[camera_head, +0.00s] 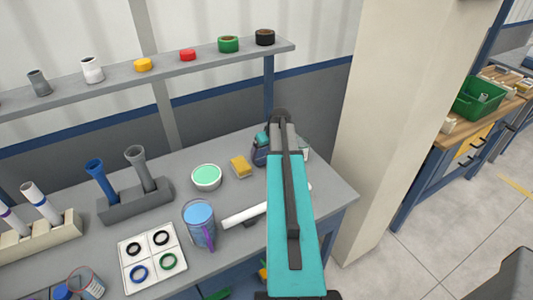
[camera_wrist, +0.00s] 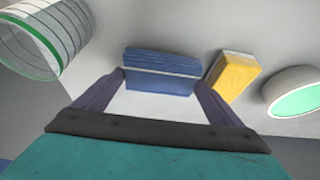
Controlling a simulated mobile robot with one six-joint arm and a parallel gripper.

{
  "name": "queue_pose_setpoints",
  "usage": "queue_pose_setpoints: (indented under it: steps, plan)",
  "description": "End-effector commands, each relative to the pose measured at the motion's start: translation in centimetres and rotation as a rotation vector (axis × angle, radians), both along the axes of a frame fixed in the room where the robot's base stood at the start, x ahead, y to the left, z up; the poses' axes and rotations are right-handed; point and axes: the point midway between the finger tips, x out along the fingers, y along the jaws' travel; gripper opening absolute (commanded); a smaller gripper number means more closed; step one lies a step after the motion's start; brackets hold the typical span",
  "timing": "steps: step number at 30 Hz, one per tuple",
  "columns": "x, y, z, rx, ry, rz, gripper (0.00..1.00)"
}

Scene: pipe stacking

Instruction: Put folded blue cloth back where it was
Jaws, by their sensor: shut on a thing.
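The folded blue cloth (camera_wrist: 160,72) shows in the wrist view as a thick layered blue bundle with a pale line along its near edge. My gripper (camera_wrist: 161,82) has one dark finger at each end of the cloth and is shut on it. A grey-white surface lies behind the cloth; I cannot tell whether the cloth touches it. In the head view my teal arm reaches over the right part of the grey workbench (camera_head: 165,265) and hides most of the gripper. The cloth cannot be made out clearly there.
A yellow sponge (camera_wrist: 233,74) and a green-filled white bowl (camera_wrist: 295,95) lie right of the cloth; a green-rimmed clear container (camera_wrist: 42,38) is left. On the bench are a blue-filled mug (camera_head: 199,217), a white tube (camera_head: 244,215) and a ring tray (camera_head: 152,256). A pillar (camera_head: 385,120) stands right.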

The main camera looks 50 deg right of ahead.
Motion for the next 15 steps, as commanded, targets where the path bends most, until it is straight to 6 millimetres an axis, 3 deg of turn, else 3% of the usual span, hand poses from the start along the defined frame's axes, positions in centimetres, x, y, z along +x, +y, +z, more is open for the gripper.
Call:
queue_pose_setpoints:
  steps: [6, 15]
  plan:
    - [0.0, 0.0, -1.3, 0.0, 0.0, 0.0, 0.72]
    - [0.0, 0.0, -1.6, 0.0, 0.0, 0.0, 0.72]
